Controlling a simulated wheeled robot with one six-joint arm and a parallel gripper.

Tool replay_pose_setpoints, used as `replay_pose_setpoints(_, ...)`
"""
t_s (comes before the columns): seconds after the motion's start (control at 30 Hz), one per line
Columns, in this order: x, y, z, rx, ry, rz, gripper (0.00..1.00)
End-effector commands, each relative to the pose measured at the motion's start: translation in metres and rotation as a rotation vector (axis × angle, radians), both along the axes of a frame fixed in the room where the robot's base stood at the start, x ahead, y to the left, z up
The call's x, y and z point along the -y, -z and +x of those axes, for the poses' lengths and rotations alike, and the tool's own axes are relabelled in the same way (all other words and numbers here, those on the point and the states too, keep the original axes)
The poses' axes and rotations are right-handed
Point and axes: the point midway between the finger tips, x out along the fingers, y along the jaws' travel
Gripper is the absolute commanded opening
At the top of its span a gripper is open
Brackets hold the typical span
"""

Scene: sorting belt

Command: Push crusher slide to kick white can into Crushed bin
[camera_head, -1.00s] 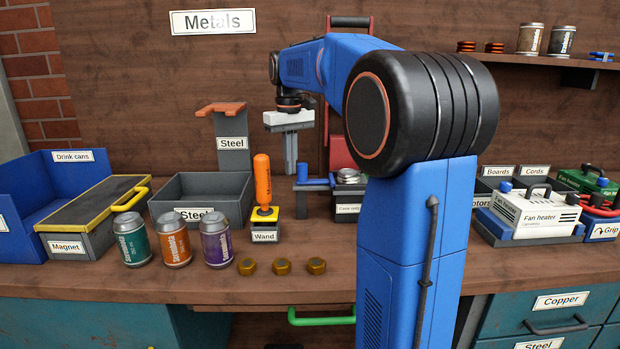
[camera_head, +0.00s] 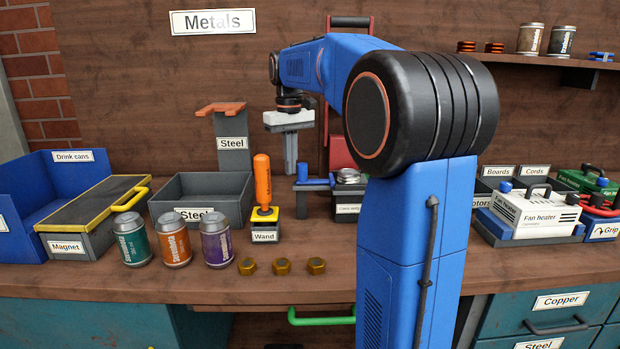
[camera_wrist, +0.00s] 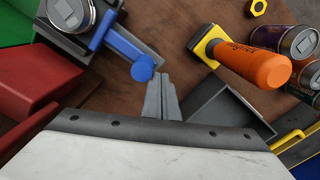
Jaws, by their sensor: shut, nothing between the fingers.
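The can crusher (camera_head: 347,209) stands on the bench right of centre, partly behind my arm. Its front label appears to read "Cans only". A can with a silver top (camera_head: 348,175) sits in it; the wrist view also shows this can (camera_wrist: 72,13). Its side colour is hard to tell. The blue slide (camera_head: 313,184) has an upright blue knob and points left; in the wrist view the slide (camera_wrist: 122,48) ends in its round knob. My gripper (camera_head: 291,172) is shut and empty, pointing down, with its fingertips (camera_wrist: 163,78) close beside the knob. I cannot tell whether they touch. No bin labelled Crushed is readable.
An orange-handled wand (camera_head: 262,180) stands upright left of the crusher, near my fingers. A grey Steel bin (camera_head: 170,209), a yellow-edged Magnet box (camera_head: 70,246) and a blue Drink cans bin (camera_head: 85,178) lie farther left. Three cans and three brass nuts line the front.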

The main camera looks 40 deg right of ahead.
Motion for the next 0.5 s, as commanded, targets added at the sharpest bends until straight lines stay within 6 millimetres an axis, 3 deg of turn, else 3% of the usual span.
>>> replay_pose_setpoints(0.5,0.020,0.000,-0.014,0.000,0.001,0.000,0.00)
